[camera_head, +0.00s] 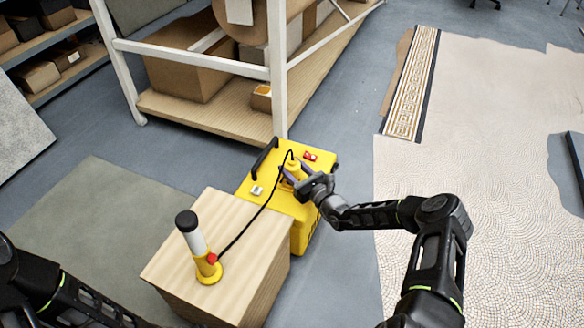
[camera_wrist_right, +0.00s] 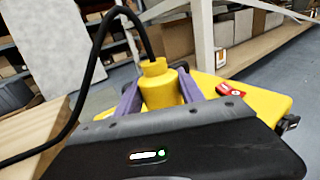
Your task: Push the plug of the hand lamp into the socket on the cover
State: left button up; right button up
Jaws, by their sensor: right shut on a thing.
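The hand lamp (camera_head: 196,242) stands upright on a wooden block, with a white tube, a dark cap and a yellow base. Its black cord (camera_head: 247,224) runs from a red fitting at the base up to the yellow plug (camera_head: 293,165). My right gripper (camera_head: 291,178) is shut on the plug, over the yellow cover (camera_head: 310,208). In the right wrist view the plug (camera_wrist_right: 158,88) stands between the purple fingers, cord leaving its top. The plug's lower end and the socket are hidden; I cannot tell whether they touch. My left gripper is out of view.
The cover carries a black handle (camera_head: 264,158), a red switch (camera_head: 309,156) and a small pale fitting (camera_head: 257,190). The wooden block (camera_head: 240,225) adjoins its left side. A white-framed shelf (camera_head: 277,75) stands close behind. Open floor lies to the right.

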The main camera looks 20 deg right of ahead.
jog(key=shift+f+b, duration=0.7)
jog(key=shift+f, duration=0.45)
jog(key=o, duration=1.5)
jog(key=shift+s+d+r+p, duration=0.1)
jog(key=shift+s+d+p, duration=0.1)
jog(key=shift+s+p, duration=0.3)
jog(key=p+v, duration=0.2)
jog(key=v, duration=0.4)
jog(key=shift+s, duration=0.4)
